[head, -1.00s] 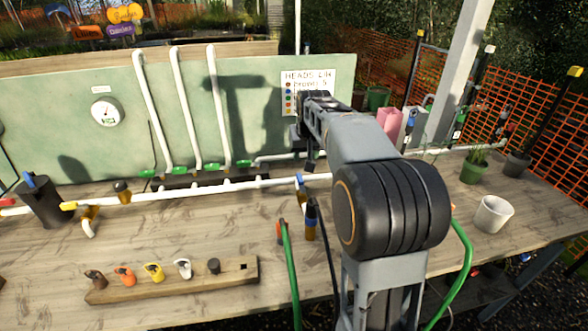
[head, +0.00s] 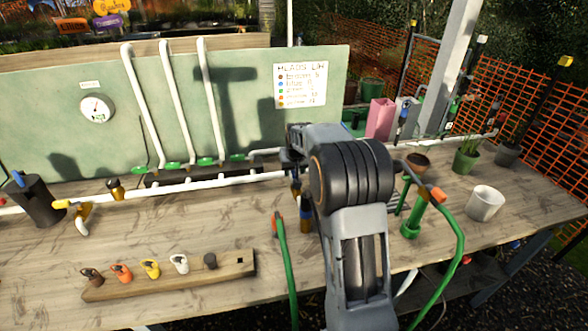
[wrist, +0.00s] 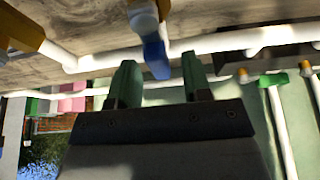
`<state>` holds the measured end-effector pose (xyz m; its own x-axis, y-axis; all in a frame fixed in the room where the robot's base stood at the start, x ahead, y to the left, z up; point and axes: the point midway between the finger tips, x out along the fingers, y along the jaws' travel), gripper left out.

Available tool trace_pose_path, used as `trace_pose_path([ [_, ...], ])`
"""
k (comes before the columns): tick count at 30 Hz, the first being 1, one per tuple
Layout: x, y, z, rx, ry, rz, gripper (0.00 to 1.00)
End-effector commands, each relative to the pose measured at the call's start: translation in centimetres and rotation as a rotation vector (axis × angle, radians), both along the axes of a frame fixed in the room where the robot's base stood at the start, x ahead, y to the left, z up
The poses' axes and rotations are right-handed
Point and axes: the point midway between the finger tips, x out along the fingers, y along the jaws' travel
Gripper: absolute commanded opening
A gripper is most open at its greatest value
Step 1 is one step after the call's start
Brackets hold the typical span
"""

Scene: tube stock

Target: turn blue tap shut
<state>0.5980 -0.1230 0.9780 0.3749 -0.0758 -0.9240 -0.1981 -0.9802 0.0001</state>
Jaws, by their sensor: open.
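The blue tap's handle (wrist: 154,57) shows in the wrist view, hanging from a pale fitting on the white pipe (wrist: 225,42). My gripper (wrist: 161,66) is open, with its two green fingers apart. In that picture the blue handle lies between the fingertips, closer to the left one; I cannot tell whether it touches. In the head view my arm hides most of the gripper and part of the tap (head: 296,188) at the right of the white pipe.
A yellow-handled tap (head: 64,204) sits further left on the pipe. A wooden block (head: 170,278) with several coloured fittings lies in front. Green hoses (head: 283,265) run over the bench's front edge. A white pot (head: 485,203) stands at right.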

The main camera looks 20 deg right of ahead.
Motion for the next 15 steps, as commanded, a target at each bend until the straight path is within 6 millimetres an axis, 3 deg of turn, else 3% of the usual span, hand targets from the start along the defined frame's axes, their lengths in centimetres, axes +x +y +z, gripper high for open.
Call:
trace_pose_path([
  [10,0.08,-0.06,-0.18,0.000,-0.001,-0.001,0.44],
  [15,0.07,-0.06,-0.17,0.000,0.000,-0.001,0.27],
])
